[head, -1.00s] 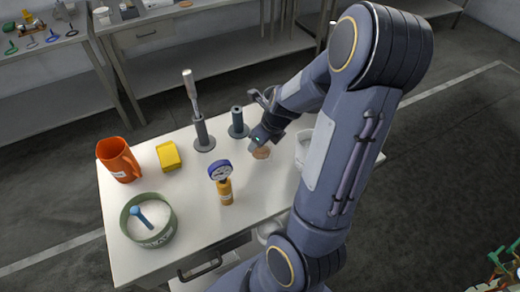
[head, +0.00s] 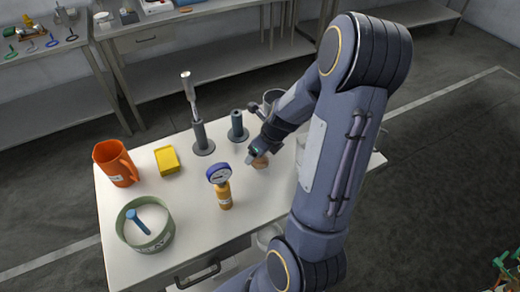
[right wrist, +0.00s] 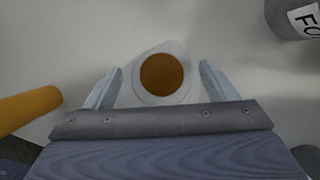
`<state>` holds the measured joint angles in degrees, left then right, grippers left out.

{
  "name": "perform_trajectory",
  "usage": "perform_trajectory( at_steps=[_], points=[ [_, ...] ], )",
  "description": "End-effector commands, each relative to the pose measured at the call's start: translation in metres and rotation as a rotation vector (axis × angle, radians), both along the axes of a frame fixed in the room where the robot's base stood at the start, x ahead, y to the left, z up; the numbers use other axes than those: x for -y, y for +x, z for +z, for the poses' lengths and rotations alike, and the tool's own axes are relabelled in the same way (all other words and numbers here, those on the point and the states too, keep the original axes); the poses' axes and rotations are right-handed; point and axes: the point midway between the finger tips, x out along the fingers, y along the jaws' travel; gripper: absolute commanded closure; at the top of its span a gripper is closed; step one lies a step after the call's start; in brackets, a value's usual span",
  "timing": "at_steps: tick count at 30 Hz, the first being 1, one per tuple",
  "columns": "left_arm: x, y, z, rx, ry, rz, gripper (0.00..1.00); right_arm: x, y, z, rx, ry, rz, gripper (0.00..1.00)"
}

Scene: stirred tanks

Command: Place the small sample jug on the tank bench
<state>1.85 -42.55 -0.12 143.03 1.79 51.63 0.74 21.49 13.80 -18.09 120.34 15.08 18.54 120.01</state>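A small round pale vessel with amber contents (right wrist: 162,74) stands on the white table (head: 185,232); it looks like the sample jug, but I see no handle. In the head view it is a small tan shape (head: 261,161), partly hidden by my right gripper (head: 252,157). In the right wrist view my right gripper (right wrist: 160,70) is open, with one finger on each side of the vessel and a gap at both sides. A larger orange jug (head: 115,163) stands at the table's left end. I cannot tell which surface is the tank bench. My left gripper is not in view.
A yellow block (head: 167,159), a green bowl (head: 146,240) with a blue scoop, an amber bottle with a gauge (head: 220,187), and dark stands (head: 203,140) share the table. A grey container (right wrist: 290,15) is near the right finger. Long benches (head: 150,45) stand behind.

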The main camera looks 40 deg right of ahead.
Motion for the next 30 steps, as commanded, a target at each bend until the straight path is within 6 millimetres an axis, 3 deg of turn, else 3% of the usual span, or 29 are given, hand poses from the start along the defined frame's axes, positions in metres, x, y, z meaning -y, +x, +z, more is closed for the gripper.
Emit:
perform_trajectory(
  at_steps=[8,21,30],
  points=[
    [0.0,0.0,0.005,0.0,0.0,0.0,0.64,0.0,-0.001,0.01,0.002,-0.002,0.0,0.22],
    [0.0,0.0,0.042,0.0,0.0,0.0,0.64,0.003,-0.035,0.093,0.005,-0.002,0.0,0.22],
    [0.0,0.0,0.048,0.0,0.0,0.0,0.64,-0.002,-0.045,0.118,0.011,-0.011,0.05,0.22]
  ],
)
